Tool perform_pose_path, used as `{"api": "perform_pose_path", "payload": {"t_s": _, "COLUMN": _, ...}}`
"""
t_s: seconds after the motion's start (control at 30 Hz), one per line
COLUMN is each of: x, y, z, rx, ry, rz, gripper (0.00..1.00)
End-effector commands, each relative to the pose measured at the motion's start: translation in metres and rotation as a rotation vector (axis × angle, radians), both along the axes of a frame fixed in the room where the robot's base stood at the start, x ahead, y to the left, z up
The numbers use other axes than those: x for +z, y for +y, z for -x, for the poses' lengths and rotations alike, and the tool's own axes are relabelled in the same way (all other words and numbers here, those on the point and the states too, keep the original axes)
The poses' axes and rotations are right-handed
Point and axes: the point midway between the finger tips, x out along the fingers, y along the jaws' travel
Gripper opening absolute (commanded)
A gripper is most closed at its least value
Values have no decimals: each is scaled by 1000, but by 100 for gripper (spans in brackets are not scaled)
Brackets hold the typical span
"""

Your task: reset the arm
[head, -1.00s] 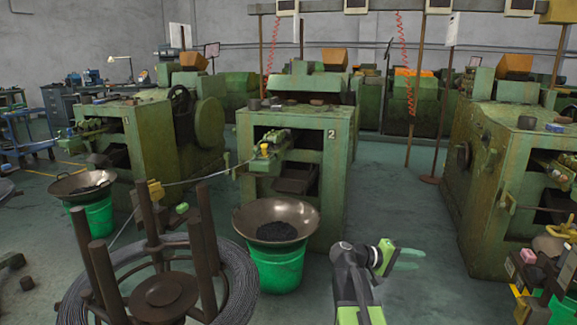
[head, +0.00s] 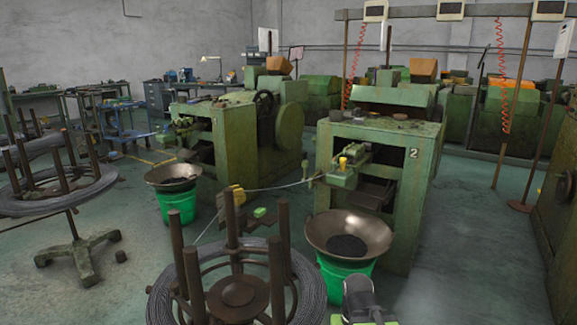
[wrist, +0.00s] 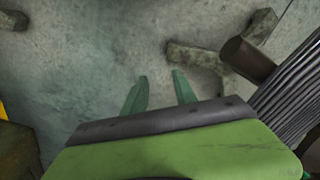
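My gripper (wrist: 160,78) shows in the wrist view with its two green fingers apart and nothing between them. Grey floor (wrist: 90,60) lies below the fingers. In the head view only a dark and green part of my arm shows at the bottom edge, in front of the bowl; the fingers cannot be made out there.
A wire coil stand (head: 238,292) is close in front, left of my arm. A wide bowl (head: 348,232) of dark pieces sits on a green bucket (head: 342,278) before machine 2 (head: 410,200). Another coil stand (head: 75,235) is at left. Floor at right (head: 460,260) is clear.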

Motion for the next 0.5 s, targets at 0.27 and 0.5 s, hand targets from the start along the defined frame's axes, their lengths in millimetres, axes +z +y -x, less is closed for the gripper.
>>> {"api": "perform_pose_path", "payload": {"t_s": 0.27, "x": 137, "y": 0, "z": 0, "rx": 1, "ry": -1, "rz": 1, "gripper": 34}}
{"api": "perform_pose_path", "payload": {"t_s": 0.5, "x": 241, "y": 0, "z": 0, "rx": 2, "ry": -1, "rz": 2, "gripper": 34}}
